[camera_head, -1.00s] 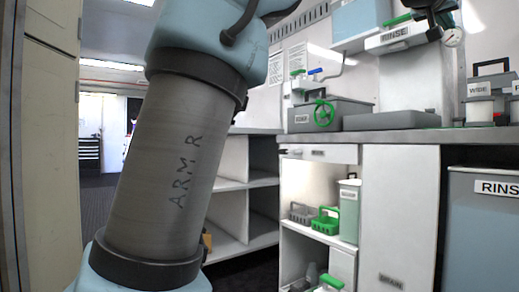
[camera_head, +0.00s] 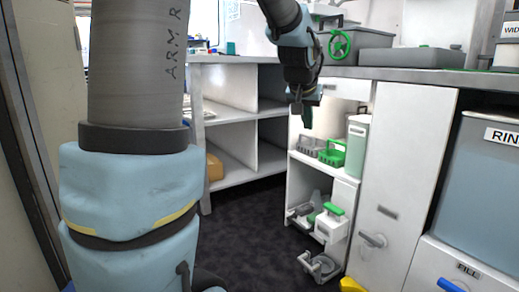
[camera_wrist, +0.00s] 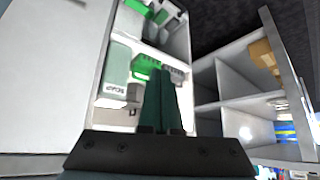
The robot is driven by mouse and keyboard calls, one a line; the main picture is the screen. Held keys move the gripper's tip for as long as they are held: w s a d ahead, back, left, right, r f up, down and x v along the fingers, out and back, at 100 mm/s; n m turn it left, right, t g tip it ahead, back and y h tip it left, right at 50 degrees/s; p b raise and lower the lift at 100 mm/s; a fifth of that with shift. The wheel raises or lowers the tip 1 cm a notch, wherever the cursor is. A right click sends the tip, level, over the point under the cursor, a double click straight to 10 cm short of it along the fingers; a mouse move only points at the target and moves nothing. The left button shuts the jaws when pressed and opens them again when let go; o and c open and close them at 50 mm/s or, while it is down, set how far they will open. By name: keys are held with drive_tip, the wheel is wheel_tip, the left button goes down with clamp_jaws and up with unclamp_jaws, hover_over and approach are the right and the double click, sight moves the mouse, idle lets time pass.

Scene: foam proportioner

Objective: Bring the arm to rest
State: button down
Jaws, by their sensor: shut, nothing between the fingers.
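My gripper (camera_head: 307,112) hangs pointing down in the head view, in front of the open shelving and to the left of the white cabinet door. Its dark green fingers (camera_wrist: 159,100) are together in the wrist view, with nothing between them. My upper arm, marked "ARM R", fills the left of the head view. The gripper looks clear of the shelves, though its exact distance from them is hard to tell.
An open cabinet holds a green basket (camera_head: 332,153), a grey basket (camera_head: 309,146) and a pale green container (camera_head: 357,146). A grey counter (camera_head: 400,75) runs above. A "RINSE" tank (camera_head: 480,190) stands at right. Dark floor (camera_head: 250,235) lies open below.

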drive_tip(key=s+a+f+n+g+y+p, duration=0.1)
drive_tip(key=s+a+f+n+g+p, duration=0.15)
drive_tip(key=s+a+f, duration=0.6)
drive_tip(key=s+a+f+n+g+y+p, duration=0.1)
drive_tip(key=s+a+f+g+y, duration=0.15)
drive_tip(key=s+a+f, duration=0.55)
drive_tip(key=s+a+r+p, duration=0.1)
drive_tip(key=r+p, duration=1.7)
drive_tip(key=r, duration=0.2)
drive_tip(key=s+a+r+p, duration=0.1)
drive_tip(key=a+r+p, duration=0.1)
drive_tip(key=r+p, duration=1.7)
drive_tip(key=shift+a+r+h, duration=0.15)
drive_tip(key=shift+r+h, duration=0.2)
